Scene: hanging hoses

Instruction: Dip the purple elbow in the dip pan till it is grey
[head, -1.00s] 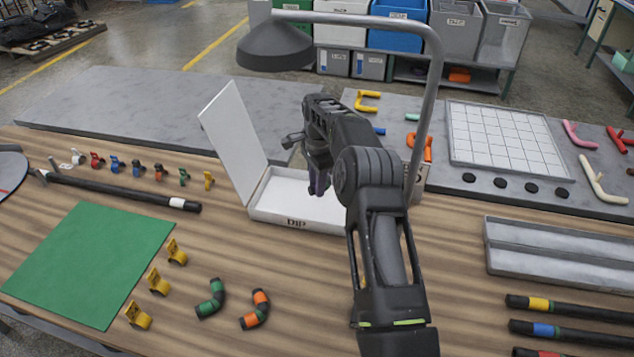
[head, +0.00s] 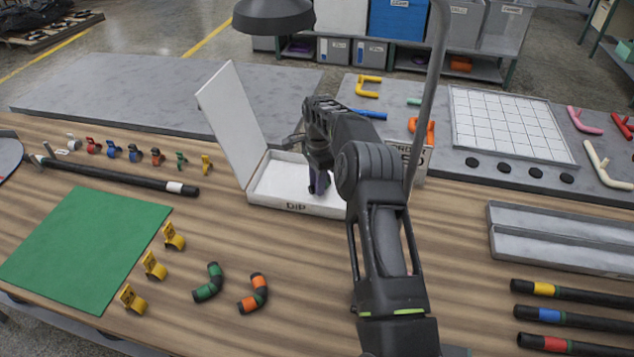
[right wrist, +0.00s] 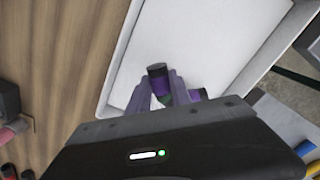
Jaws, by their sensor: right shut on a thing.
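The purple elbow (head: 318,187) is in my right gripper (head: 319,174), inside the outline of the white dip pan (head: 270,194) in the head view. In the right wrist view the elbow (right wrist: 158,78) shows black ends and purple bands between the fingers of my right gripper (right wrist: 160,95), with the pan's white floor (right wrist: 200,40) behind it. No grey shows on its visible bands. I cannot tell whether the elbow touches the pan's floor. My right gripper is shut on it, fingers pointing down. My left gripper is not in view.
The pan's white lid (head: 232,112) stands up at its left. A grey lamp-like hood (head: 273,14) hangs above and behind. Green and orange elbows (head: 208,283) lie in front, beside yellow clips (head: 154,266) and a green mat (head: 85,245). A metal tray (head: 560,240) is at right.

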